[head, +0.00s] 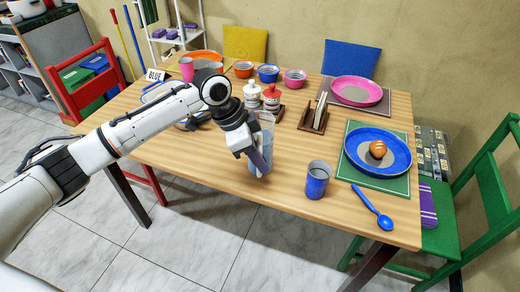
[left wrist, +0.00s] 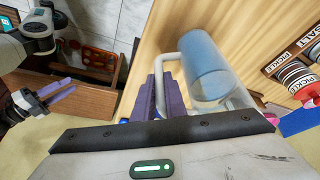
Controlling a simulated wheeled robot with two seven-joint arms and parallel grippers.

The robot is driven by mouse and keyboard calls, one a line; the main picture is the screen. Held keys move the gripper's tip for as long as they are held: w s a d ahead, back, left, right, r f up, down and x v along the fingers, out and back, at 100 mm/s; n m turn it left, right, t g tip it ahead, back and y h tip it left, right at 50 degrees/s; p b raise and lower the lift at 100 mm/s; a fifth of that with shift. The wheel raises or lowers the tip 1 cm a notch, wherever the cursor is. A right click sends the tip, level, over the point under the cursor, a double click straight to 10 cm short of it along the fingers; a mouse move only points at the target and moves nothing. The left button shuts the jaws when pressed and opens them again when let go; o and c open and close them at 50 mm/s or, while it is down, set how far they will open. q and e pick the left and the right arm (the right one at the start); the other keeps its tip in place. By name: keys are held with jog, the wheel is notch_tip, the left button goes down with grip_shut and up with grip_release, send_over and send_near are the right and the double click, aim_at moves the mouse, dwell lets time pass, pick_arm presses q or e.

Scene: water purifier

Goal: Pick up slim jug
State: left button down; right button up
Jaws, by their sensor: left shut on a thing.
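The slim jug is a tall, clear vessel with a grey-blue lower part and a pale handle. In the head view the jug (head: 266,121) is near the front of the table, partly hidden behind my left gripper (head: 262,160). In the left wrist view the jug (left wrist: 205,65) is seen close up. My left gripper's purple fingers (left wrist: 170,97) are shut on its handle (left wrist: 160,82). I cannot tell whether its base touches the table. My right gripper (left wrist: 60,90) shows at the left of the left wrist view, with its purple fingers apart and empty.
A blue cup (head: 317,180) stands to the right on the wooden table (head: 285,205). A condiment rack with bottles (head: 271,97) and a wooden holder (head: 314,117) stand behind. A blue plate (head: 360,145) with round food and a blue spoon (head: 372,207) are farther right.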

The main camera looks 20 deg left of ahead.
aim_at(260, 146)
pick_arm(q)
jog(key=shift+w+r, duration=0.1)
jog(key=shift+r, duration=0.25)
jog(key=shift+r, duration=4.75)
